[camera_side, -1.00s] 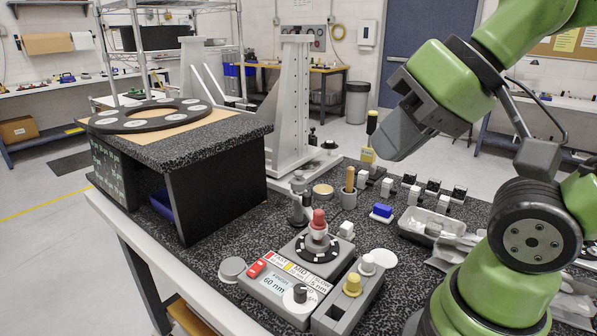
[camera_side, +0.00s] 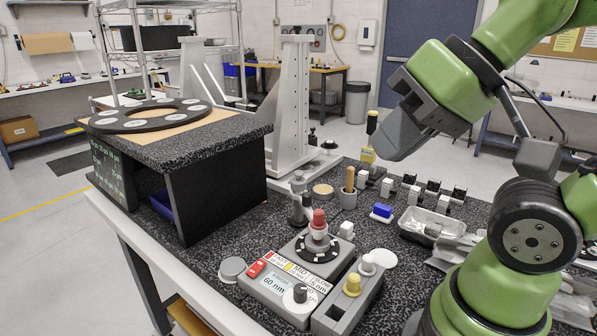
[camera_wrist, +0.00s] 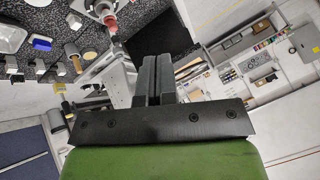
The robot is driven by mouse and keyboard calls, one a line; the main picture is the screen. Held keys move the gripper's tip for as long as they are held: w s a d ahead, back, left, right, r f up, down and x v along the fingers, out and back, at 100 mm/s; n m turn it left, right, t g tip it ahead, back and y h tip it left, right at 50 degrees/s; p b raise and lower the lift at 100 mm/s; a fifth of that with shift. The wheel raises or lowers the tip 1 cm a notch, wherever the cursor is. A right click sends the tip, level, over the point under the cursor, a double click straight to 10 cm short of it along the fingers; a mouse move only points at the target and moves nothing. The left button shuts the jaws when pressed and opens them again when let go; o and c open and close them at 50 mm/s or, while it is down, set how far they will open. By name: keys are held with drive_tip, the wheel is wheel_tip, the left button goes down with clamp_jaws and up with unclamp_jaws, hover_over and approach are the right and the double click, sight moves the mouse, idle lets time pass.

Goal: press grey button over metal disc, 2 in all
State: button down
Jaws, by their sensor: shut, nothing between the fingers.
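My gripper (camera_side: 395,143) is high above the right part of the bench, apart from everything on it. In the wrist view its two dark fingers (camera_wrist: 158,65) are together and empty. A grey control box (camera_side: 288,283) with a "60 nm" display stands at the front of the bench. A smaller grey box beside it carries a pale grey knob (camera_side: 367,265) and a yellow knob (camera_side: 352,285). A flat grey metal disc (camera_side: 232,268) lies left of the control box. I cannot tell for certain which part is the grey button over the metal disc.
A red-topped post (camera_side: 318,222) rises from a black ring on the control box. A speckled black stand (camera_side: 190,170) with a ringed plate (camera_side: 150,117) fills the left. A tall white frame (camera_side: 292,110) stands behind. Small blocks and a metal tray (camera_side: 424,226) lie right.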

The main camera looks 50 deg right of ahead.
drive_tip(key=m+t, duration=0.2)
drive_tip(key=m, duration=1.9)
hover_over(299, 173)
wheel_tip(299, 173, down, 6)
drive_tip(key=shift+w+f, duration=0.1)
drive_tip(key=shift+f, duration=4.4)
drive_tip(key=shift+f, duration=0.1)
